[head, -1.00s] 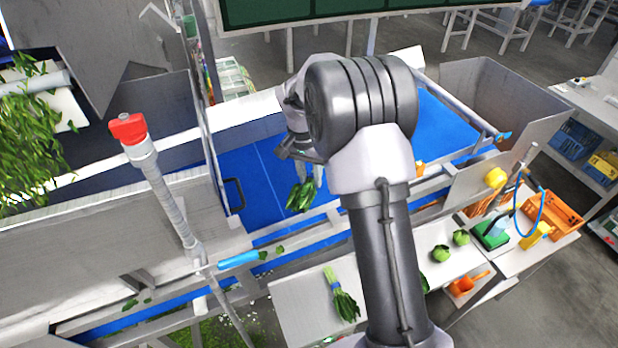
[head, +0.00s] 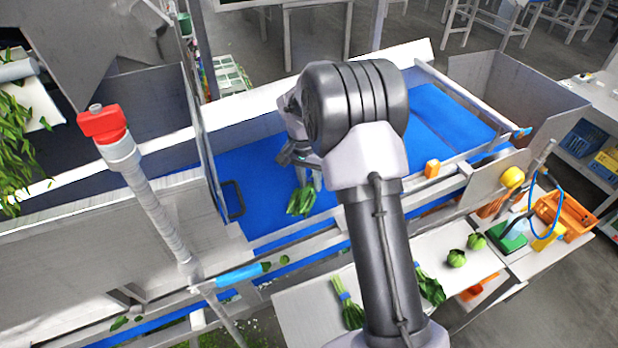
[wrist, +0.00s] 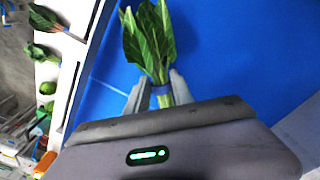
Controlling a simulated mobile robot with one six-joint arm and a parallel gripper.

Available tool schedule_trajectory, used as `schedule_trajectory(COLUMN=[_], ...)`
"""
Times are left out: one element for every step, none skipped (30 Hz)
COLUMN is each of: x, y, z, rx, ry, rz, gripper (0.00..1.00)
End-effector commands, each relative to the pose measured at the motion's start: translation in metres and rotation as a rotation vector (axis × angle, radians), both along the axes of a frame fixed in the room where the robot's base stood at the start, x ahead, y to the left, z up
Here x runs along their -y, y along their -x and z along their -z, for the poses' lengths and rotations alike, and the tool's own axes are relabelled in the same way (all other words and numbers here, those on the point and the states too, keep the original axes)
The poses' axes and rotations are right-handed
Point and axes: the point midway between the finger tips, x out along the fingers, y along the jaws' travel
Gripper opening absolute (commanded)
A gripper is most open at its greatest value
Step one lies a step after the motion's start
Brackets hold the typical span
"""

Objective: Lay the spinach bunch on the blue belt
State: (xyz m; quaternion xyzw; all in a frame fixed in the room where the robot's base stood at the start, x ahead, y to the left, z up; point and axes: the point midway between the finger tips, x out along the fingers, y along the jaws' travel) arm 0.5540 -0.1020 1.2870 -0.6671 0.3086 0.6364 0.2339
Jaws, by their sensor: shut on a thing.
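The spinach bunch (head: 301,200) hangs at my gripper (head: 304,166) over the blue belt (head: 262,185) in the head view. The blue belt (wrist: 235,60) fills the background there. I cannot tell whether the leaves touch the belt. My arm hides part of the belt's middle in the head view.
A white side table (head: 310,303) in front of the belt holds other banded greens (head: 347,306) and round green heads (head: 456,258). A metal rail (head: 330,233) runs along the belt's near side. A red-capped post (head: 103,124) stands at left. The belt right of my arm is clear.

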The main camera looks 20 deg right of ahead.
Motion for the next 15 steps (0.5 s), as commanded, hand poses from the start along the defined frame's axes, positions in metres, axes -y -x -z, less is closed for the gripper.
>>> schedule_trajectory(x=[0.0003,0.0003,0.0003,0.0003,0.0003,0.0003,0.0003,0.0003,0.0003,0.0003,0.0002,0.0003,0.0003,0.0003,0.0003], y=[-0.0001,-0.0002,-0.0002,-0.0003,-0.0003,-0.0002,-0.0002,-0.0002,-0.0002,-0.0002,-0.0003,-0.0002,-0.0002,-0.0002,-0.0002], z=[0.0012,0.0009,0.0004,0.0001,-0.0001,-0.0001,-0.0002,-0.0002,-0.0003,-0.0003,-0.0003,-0.0003,-0.0003,-0.0003,-0.0003], rx=[0.0,0.001,0.001,0.001,0.001,0.001,0.001,0.001,0.001,0.001,0.001,0.001,0.001,0.001,0.001], ry=[0.0,0.001,0.001,0.001,0.001,0.001,0.001,0.001,0.001,0.001,0.001,0.001,0.001,0.001,0.001], rz=[0.0,0.0,0.0,0.0,0.0,0.0,0.0,0.0,0.0,0.0,0.0,0.0,0.0,0.0,0.0], gripper=[0.0,0.0,0.0,0.0,0.0,0.0,0.32,0.38,0.46,0.52,0.54,0.54,0.54,0.54,0.54])
